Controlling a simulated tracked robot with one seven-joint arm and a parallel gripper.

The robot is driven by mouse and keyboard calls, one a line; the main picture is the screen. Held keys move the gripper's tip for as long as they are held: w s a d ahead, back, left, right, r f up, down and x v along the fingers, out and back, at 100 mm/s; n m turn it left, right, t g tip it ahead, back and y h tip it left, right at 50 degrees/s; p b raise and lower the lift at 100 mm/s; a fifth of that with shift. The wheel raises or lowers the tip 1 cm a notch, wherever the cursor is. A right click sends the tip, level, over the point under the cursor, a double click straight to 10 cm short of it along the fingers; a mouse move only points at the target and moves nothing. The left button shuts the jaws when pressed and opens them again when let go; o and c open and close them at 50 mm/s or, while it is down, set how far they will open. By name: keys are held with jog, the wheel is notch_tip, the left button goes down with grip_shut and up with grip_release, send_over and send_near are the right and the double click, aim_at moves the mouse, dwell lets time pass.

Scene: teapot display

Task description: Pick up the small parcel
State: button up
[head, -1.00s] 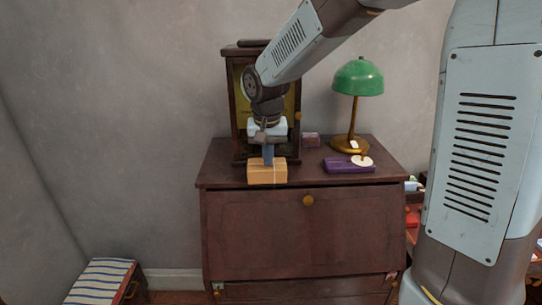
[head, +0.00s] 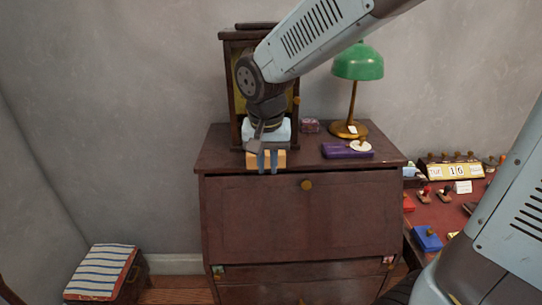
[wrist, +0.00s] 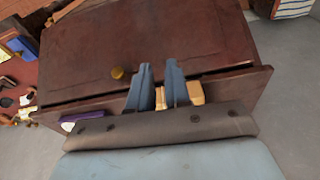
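The small parcel (head: 281,159) is a tan box at the front edge of the dark wooden bureau top (head: 225,159). In the head view my gripper (head: 267,170) points down in front of it, and its two blue fingers cover part of the box. In the wrist view the fingers (wrist: 159,68) stand a little apart. Parts of the parcel (wrist: 196,93) show between them and right of the right finger, above the grey palm edge. The fingers do not close on the box. Whether they touch it, I cannot tell.
A dark wooden cabinet (head: 240,85) stands right behind my gripper. A reddish table (head: 440,205) with several small items is at right.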

aim_at(266, 155)
jog(key=o, duration=0.7)
jog(key=w+r+m, duration=0.1)
jog(key=w+m, duration=0.1)
jog(key=w+r+m, duration=0.2)
jog(key=m, duration=0.1)
jog(key=w+a+r+m, duration=0.1)
jog(key=m, duration=0.2)
jog(key=shift+w+r, duration=0.35)
jog(key=shift+w, duration=0.05)
jog(key=o, duration=0.7)
jog(key=w+r+m, duration=0.1)
jog(key=m, duration=0.2)
jog(key=w+r+m, duration=0.2)
jog(key=m, duration=0.1)
jog(key=w+r+m+h, duration=0.1)
jog(key=w+m, duration=0.1)
jog(key=shift+a+r+m, duration=0.15)
jog(key=shift+r+m, duration=0.15)
jog(key=shift+m, duration=0.1)
jog(key=shift+c, duration=0.2)
jog(key=w+f, duration=0.1)
jog(key=f, duration=0.3)
jog(key=d+f+m, duration=0.1)
jog(key=f, duration=0.3)
jog(key=w+f+m, duration=0.1)
jog(key=f, duration=0.3)
jog(key=shift+w+d+f, duration=0.25)
jog(key=shift+w+f, duration=0.05)
jog(key=shift+f, duration=0.05)
